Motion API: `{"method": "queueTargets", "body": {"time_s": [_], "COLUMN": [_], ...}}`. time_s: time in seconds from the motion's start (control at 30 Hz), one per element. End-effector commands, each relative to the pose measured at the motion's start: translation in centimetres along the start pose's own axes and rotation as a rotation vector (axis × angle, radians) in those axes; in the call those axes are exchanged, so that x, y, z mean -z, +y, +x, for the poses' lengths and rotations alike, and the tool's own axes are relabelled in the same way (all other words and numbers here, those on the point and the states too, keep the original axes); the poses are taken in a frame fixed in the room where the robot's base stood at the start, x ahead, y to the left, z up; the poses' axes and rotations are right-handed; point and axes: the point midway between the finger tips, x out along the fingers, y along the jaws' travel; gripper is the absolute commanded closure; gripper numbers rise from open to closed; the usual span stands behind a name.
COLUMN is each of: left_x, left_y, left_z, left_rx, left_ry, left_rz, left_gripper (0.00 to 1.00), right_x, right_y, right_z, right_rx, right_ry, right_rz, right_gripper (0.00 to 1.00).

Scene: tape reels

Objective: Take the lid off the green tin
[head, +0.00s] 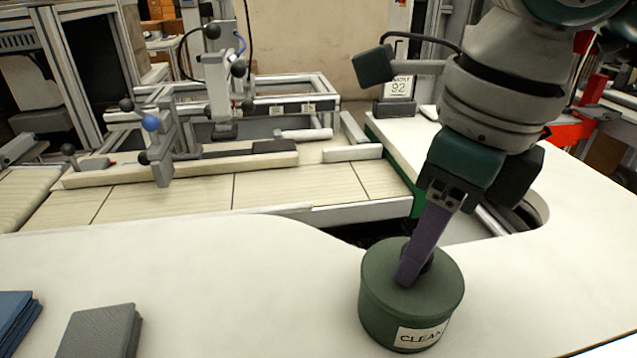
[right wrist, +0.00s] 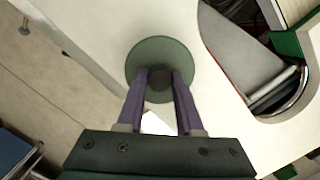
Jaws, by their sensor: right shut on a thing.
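The green tin (head: 375,318) stands upright on the white table, with a label that reads "CLEAN" in part. Its green lid (head: 380,268) sits on top, and the lid also shows as a round disc in the right wrist view (right wrist: 160,45). A dark knob (right wrist: 160,84) rises from the lid's middle. My right gripper (head: 412,270) reaches down from above, and its purple fingers (right wrist: 160,82) are shut on the knob from both sides. In the head view the fingers hide most of the knob. My left gripper is in neither view.
The white table (head: 220,290) has free room left of the tin. A grey stack (head: 98,332) and a blue stack (head: 15,318) lie at the front left. A curved cut-out edges the table behind the tin, with a conveyor and metal frame beyond.

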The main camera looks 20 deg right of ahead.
Motion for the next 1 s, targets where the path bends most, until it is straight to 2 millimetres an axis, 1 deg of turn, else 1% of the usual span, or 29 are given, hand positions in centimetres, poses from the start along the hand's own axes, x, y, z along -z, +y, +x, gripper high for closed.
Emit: {"method": "queueTargets", "body": {"time_s": [0.27,0.37,0.47,0.57,0.67,0.8,0.9,1.0], "left_x": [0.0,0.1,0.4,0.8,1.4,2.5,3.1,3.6], "left_y": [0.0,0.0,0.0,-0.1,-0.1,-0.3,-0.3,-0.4], "left_z": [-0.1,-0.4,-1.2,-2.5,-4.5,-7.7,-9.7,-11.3], "left_rx": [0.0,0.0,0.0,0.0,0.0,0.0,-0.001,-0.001], "left_ry": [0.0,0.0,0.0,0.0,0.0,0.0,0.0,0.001], "left_rz": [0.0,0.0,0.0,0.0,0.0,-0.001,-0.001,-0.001], "left_gripper": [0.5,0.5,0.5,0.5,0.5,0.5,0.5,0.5], "right_x": [0.0,-0.1,-0.3,-0.6,-1.0,-1.7,-2.1,-2.5], "right_y": [0.0,0.0,0.0,0.0,-0.1,-0.1,-0.1,0.0], "right_z": [-0.1,-0.6,-1.6,-3.4,-6.0,-10.6,-13.6,-16.0], "right_rx": [0.0,0.0,0.0,0.001,0.002,0.002,0.002,0.001], "right_ry": [-0.001,-0.001,-0.002,-0.003,-0.003,-0.004,-0.003,-0.003], "right_rz": [0.0,0.0,0.0,0.0,0.0,-0.001,0.0,0.0], "right_gripper": [1.0,1.0,1.0,1.0,1.0,1.0,1.0,1.0]}}
